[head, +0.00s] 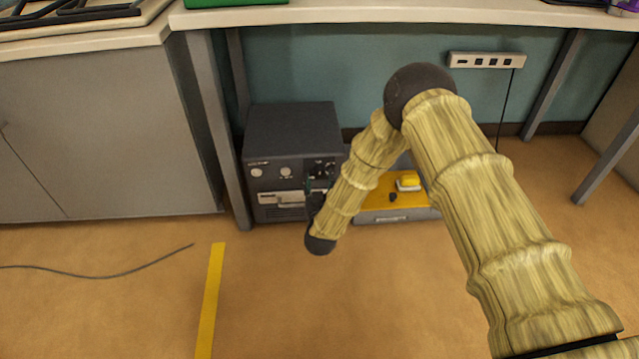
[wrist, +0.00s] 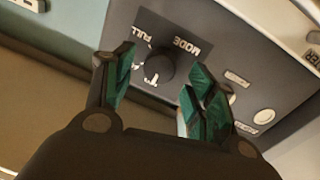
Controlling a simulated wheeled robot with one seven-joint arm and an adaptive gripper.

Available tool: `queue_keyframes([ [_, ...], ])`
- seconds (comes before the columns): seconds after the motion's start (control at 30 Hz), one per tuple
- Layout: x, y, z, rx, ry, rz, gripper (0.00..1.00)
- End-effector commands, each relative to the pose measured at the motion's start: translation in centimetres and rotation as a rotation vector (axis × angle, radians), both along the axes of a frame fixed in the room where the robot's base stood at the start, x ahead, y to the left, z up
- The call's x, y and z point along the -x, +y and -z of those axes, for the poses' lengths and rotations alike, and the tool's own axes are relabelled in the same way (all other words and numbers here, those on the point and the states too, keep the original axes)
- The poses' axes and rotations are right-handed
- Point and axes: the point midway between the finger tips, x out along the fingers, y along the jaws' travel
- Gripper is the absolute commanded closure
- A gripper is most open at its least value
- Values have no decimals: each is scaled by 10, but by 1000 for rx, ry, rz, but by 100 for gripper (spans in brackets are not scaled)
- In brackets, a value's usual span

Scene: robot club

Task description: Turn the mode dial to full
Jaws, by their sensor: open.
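The mode dial (wrist: 160,68) is a round black knob on the dark front panel of a box, beneath the label MODE in the wrist view. The word FULL is printed to one side of it, and other partly hidden lettering lies near its lower edge. I cannot tell clearly where the dial points. My gripper (wrist: 163,62) is open, with green-padded fingers on either side of the dial; contact is not clear. In the head view my gripper (head: 311,187) is in front of the dark box (head: 290,130), and my arm partly covers its panel.
The box stands on the floor under a white-topped bench (head: 400,15), next to a grey leg (head: 215,130). To its right is a low unit with a yellow top (head: 375,204). A cable (head: 100,275) and yellow tape (head: 210,300) lie on the open floor.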

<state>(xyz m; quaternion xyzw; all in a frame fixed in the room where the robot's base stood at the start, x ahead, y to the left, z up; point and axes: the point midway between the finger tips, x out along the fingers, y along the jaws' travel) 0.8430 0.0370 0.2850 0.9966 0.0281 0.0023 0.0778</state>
Motion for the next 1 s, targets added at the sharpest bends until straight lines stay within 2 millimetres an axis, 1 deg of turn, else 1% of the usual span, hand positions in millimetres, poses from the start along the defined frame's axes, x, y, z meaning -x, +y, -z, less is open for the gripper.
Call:
queue_keyframes([
  [0.03, -5, 0, 1, 0, -1, 1, 44],
  [0.17, -11, 0, 1, 0, 0, 0, 44],
  [0.47, -13, 0, 0, 0, 0, 0, 44],
  [0.5, -13, 0, 0, 0, 0, 0, 48],
  [0.57, -13, 0, 0, 0, 0, 0, 59],
  [0.6, -13, 0, 0, 0, 0, 0, 66],
  [0.73, -13, 0, 0, 0, 0, 0, 90],
  [0.77, -13, 0, 0, 0, 0, 0, 91],
  [1.0, -13, 0, -1, -15, 3, 0, 91],
])
